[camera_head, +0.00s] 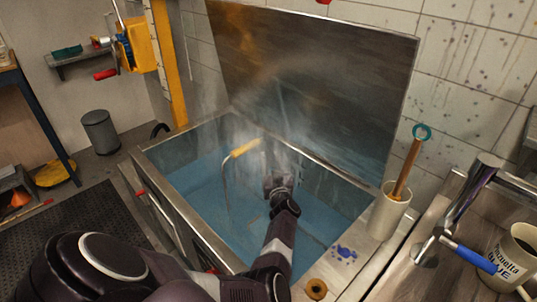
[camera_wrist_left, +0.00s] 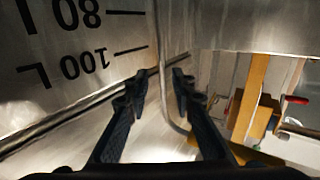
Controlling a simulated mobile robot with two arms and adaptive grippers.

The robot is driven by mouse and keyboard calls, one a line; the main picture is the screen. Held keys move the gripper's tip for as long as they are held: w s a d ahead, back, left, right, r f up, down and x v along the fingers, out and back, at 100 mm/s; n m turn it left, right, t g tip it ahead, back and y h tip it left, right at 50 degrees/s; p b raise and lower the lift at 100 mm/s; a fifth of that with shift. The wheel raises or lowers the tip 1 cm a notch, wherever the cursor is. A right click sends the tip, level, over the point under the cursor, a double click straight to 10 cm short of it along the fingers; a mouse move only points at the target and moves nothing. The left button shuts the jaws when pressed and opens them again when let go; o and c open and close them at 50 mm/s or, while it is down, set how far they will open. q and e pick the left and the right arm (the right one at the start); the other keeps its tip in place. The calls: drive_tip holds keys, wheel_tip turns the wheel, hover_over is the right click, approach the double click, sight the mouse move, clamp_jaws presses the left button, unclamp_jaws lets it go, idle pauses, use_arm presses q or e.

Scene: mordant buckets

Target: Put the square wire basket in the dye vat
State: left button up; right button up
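The dye vat (camera_head: 215,245) is an open steel tank with blue liquid and steam over it. A yellow handle (camera_head: 245,148) on a bent wire (camera_head: 226,185) stands up inside the vat, left of my left gripper. I cannot tell whether it belongs to the square wire basket; no basket body shows clearly. My left gripper (camera_head: 279,183) is over the vat in the head view. In the left wrist view its fingers (camera_wrist_left: 159,82) are apart, with a thin curved rod (camera_wrist_left: 165,100) showing between them; they do not visibly grip it. My right gripper is not in view.
The raised steel lid (camera_head: 320,85) stands behind the vat. A cup with a wooden-handled tool (camera_head: 389,212) stands at its right rim. A tap (camera_head: 470,205) and mug (camera_head: 512,255) are further right. Volume markings (camera_wrist_left: 85,40) show on steel in the wrist view.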

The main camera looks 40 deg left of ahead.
use_arm(q)
drive_tip(key=p+v, duration=0.3)
drive_tip(key=v, duration=0.3)
drive_tip(key=shift+r, duration=0.1)
idle(0.3)
